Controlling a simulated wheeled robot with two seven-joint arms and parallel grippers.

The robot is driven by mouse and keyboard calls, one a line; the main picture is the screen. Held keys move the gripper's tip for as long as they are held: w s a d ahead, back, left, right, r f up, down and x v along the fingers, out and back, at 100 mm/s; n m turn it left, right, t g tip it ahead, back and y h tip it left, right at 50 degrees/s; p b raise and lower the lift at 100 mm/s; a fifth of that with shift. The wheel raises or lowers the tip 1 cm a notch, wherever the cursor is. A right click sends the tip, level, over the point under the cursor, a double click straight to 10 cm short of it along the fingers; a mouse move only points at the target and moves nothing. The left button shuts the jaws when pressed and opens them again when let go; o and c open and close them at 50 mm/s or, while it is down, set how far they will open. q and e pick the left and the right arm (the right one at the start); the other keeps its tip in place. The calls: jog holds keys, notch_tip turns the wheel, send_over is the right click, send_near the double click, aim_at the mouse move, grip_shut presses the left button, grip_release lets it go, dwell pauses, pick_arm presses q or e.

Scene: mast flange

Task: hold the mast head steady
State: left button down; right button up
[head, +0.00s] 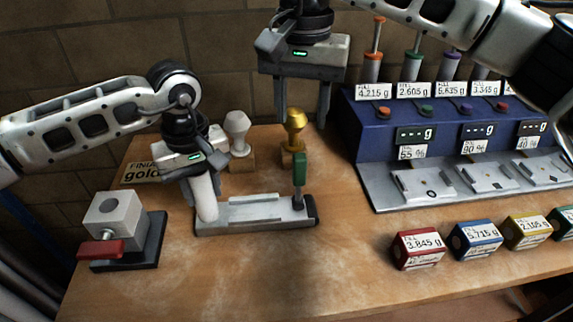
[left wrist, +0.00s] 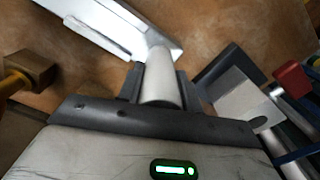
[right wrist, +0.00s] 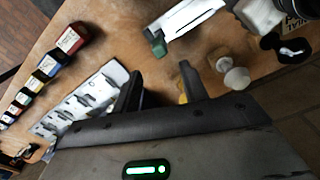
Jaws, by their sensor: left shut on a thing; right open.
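The white round post (head: 206,196), apparently the mast head, stands at the left end of a grey cradle (head: 255,222), leaning slightly in the head view. My left gripper (head: 196,180) is shut around its upper part; in the left wrist view the post (left wrist: 161,75) sits between the two fingers. A green upright handle (head: 300,170) stands at the cradle's right end. A gold finial (head: 295,130) and a white finial (head: 237,128) stand on wooden blocks behind. My right gripper (head: 301,112) is open and empty, above and around the gold finial's area, fingers pointing down; contact cannot be told.
A grey block with a red handle (head: 100,248) is on a dark base at left. A "gold" sign (head: 142,173) lies behind. A blue dispenser (head: 375,140) with scale plates fills the right. Several labelled coloured boxes (head: 418,249) line the front right. The front-middle tabletop is bare.

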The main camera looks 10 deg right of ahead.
aim_at(300, 156)
jog(key=n, duration=0.4)
jog(key=shift+r, duration=0.2)
jog(key=shift+f, duration=0.15)
notch_tip(300, 156, down, 12)
jog(key=shift+r, duration=0.25)
jog(key=shift+c, duration=0.3)
grip_shut()
